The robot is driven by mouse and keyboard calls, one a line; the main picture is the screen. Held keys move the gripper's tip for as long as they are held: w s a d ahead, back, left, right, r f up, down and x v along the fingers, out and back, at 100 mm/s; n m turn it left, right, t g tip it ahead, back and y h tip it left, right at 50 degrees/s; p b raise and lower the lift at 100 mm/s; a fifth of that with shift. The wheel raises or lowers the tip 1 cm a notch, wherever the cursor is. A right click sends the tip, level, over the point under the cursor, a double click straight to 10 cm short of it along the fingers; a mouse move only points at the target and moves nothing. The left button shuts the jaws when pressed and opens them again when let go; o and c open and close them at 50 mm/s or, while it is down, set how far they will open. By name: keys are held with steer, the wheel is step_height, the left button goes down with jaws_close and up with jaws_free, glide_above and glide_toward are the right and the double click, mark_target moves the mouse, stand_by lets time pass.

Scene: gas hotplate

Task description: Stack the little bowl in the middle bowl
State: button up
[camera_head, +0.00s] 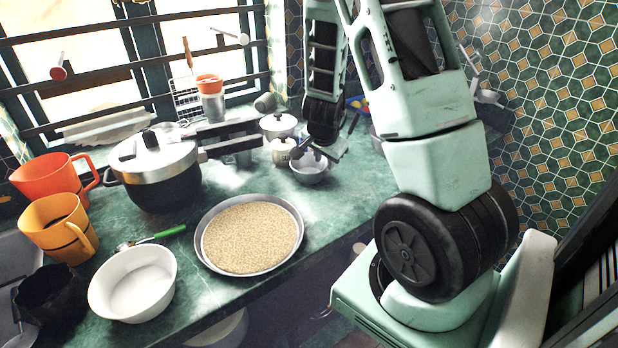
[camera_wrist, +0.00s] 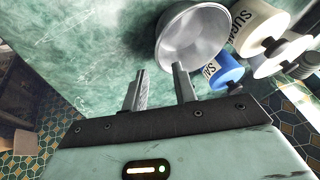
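A small grey metal bowl (camera_head: 309,171) stands upright on the green counter below my gripper (camera_head: 328,152). In the wrist view, the grey bowl (camera_wrist: 190,40) is beyond and slightly right of my gripper (camera_wrist: 158,80). The two fingers are apart with nothing between them, and the bowl looks clear of them. A larger white bowl (camera_head: 133,284) stands upright and empty at the front left of the counter in the head view. I cannot tell for sure which bowl the task calls little or middle.
A round pan of grain (camera_head: 250,234) lies between the bowls. A pressure cooker (camera_head: 155,170) and orange and yellow mugs (camera_head: 57,226) stand left. Sugar (camera_wrist: 258,25) and salt (camera_wrist: 218,72) jars stand close beside the grey bowl. Counter left of my gripper is clear.

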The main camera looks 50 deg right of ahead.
mark_target(322, 171)
steer(key=shift+a+x, duration=0.2)
steer(key=shift+x, duration=1.4)
steer(key=shift+a+x, duration=0.15)
steer(key=shift+x, duration=1.4)
steer(key=shift+w+f, duration=0.1)
steer(key=shift+w, duration=0.05)
jaws_close()
